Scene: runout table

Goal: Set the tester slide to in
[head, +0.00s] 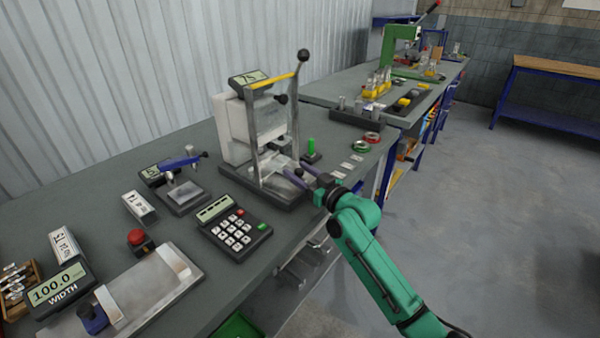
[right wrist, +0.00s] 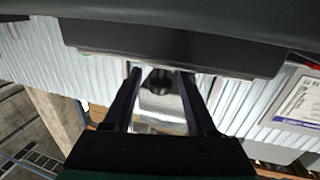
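The tester (head: 235,130) stands on the bench in the head view, a pale block and metal frame on a dark base, with a "75" display on top. Its silver slide (head: 275,180) lies low at the front of the base, partly hidden by my right gripper (head: 293,171). In the right wrist view, the open fingers of my right gripper (right wrist: 159,74) stand apart on either side of a dark round knob (right wrist: 158,80). A silver plate (right wrist: 158,108) shows beside the knob. I cannot tell whether either finger touches it. My left gripper is out of view.
The tester's tall lever (head: 297,85) with a black ball rises close to my right gripper. A red button (head: 137,237) and a width gauge (head: 62,287) are at the left. The floor at right is clear.

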